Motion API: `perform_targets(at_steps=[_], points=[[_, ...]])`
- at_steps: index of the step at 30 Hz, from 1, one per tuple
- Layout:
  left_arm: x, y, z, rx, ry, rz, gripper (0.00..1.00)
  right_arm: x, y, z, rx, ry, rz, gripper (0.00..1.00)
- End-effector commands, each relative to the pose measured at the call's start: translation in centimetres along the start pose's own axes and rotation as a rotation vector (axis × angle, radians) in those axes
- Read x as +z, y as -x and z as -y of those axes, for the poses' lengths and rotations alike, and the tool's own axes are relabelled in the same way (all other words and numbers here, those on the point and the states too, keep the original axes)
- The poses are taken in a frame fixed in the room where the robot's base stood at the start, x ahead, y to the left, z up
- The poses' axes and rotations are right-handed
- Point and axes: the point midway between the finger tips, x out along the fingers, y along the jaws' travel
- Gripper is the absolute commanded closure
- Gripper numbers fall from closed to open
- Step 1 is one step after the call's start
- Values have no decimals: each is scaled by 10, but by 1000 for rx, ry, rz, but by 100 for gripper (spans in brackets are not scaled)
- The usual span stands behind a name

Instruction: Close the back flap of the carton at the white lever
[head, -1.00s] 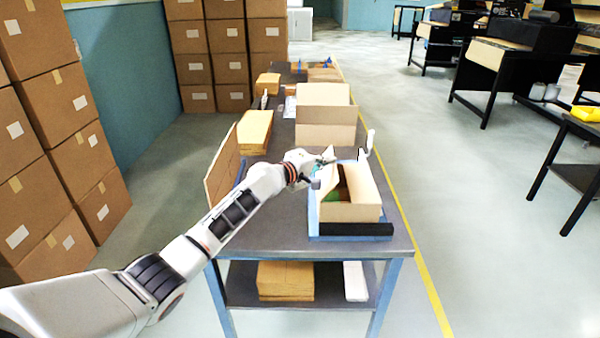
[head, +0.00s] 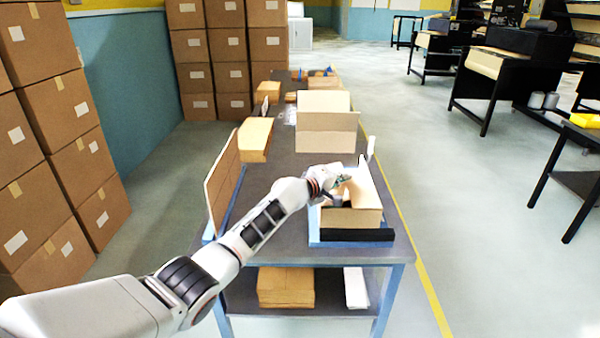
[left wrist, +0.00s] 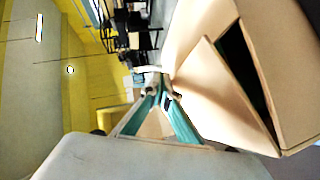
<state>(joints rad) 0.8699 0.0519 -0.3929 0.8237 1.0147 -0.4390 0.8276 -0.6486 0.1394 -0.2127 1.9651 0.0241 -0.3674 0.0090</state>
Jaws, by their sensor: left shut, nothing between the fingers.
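The open brown carton (head: 352,217) sits in a blue frame with a black front bar, near the table's front right. The white lever (head: 371,147) stands upright at its back right corner. My left gripper (head: 341,187) is shut and empty, over the left side of the carton's opening. It hides part of the opening and flaps, so the back flap's exact angle is unclear. In the left wrist view the carton (left wrist: 290,60) fills the right side, with a slanted flap (left wrist: 215,95) beside a dark gap. My right gripper is not in view.
A larger open carton (head: 325,140) stands behind on the table. An upright brown board (head: 222,180) is at the table's left edge. Flat cardboard (head: 255,138) is stacked farther back.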

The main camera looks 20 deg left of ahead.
Motion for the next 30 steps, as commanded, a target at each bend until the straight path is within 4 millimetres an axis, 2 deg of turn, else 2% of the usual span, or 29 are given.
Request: perform_targets(at_steps=[13, 30], points=[[7, -7, 10, -37, -35, 0, 100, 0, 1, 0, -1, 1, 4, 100], [8, -8, 12, -36, -35, 0, 100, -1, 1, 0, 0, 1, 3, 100]])
